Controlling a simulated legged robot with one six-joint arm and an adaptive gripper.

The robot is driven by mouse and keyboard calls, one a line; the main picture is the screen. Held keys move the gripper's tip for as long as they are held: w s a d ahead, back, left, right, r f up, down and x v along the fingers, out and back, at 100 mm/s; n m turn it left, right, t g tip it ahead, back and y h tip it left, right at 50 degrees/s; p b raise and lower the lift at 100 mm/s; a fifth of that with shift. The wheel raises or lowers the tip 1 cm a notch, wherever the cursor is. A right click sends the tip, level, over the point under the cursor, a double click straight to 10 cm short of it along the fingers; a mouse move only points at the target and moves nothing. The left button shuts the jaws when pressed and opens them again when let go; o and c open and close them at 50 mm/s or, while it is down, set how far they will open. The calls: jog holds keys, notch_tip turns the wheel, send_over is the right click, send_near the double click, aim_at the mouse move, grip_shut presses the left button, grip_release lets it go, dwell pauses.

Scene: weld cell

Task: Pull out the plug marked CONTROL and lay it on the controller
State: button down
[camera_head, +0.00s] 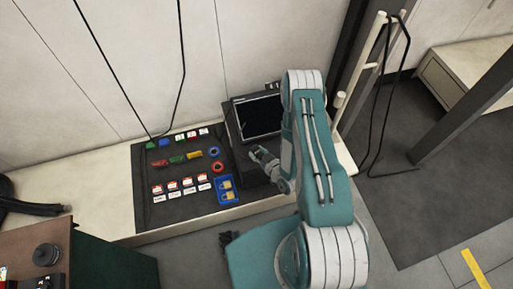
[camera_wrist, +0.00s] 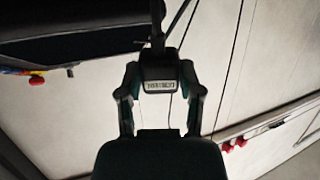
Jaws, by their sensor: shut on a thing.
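My gripper (camera_head: 264,158) is in front of the dark controller (camera_head: 239,133) with its black screen, low and to the left of my arm. In the wrist view my gripper (camera_wrist: 160,72) is shut on a black plug (camera_wrist: 159,74). The plug sits between the two fingers and bears a small pale label, whose text is too blurred to read surely. A dark cable runs from the plug to the top of that view. In the head view the plug cannot be made out at the fingers.
A dark mat (camera_head: 146,213) left of the controller holds coloured locks, tags and a blue tray (camera_head: 227,198). Red plugs (camera_wrist: 235,145) show along a wall rail in the wrist view. A post with hanging black cables (camera_head: 382,90) stands right of my arm. A green cabinet (camera_head: 100,262) is at lower left.

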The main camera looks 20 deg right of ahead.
jog(key=shift+f, duration=2.75)
jog(key=shift+c, duration=0.9)
grip_release()
jog(key=v, duration=1.2)
